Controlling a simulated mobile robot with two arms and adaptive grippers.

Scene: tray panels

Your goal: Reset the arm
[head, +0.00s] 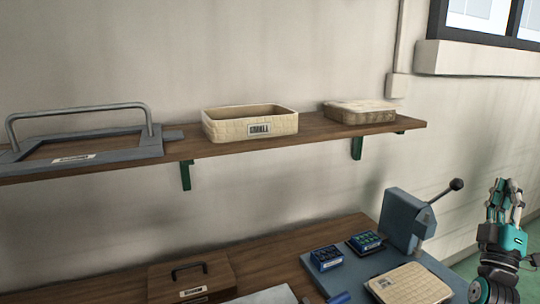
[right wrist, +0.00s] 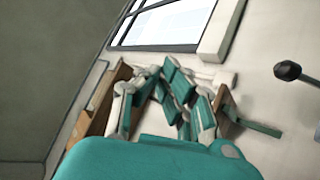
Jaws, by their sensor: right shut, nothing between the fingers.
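My right gripper (head: 507,190) is raised at the right edge of the head view, to the right of the blue-grey lever press. Its teal fingers point up and are shut with nothing between them. In the right wrist view the gripper (right wrist: 163,75) fills the middle, with the wall, the window and the shelf's end behind it. My left gripper does not show in either view.
A wall shelf (head: 310,133) holds a grey handled frame (head: 138,151), a cream box (head: 250,123) and a flat cream block (head: 358,112). Below, a bench bears a wooden handled box (head: 165,281), a lever press (head: 403,222), small blue trays (head: 326,258) and a cream panel (head: 409,285).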

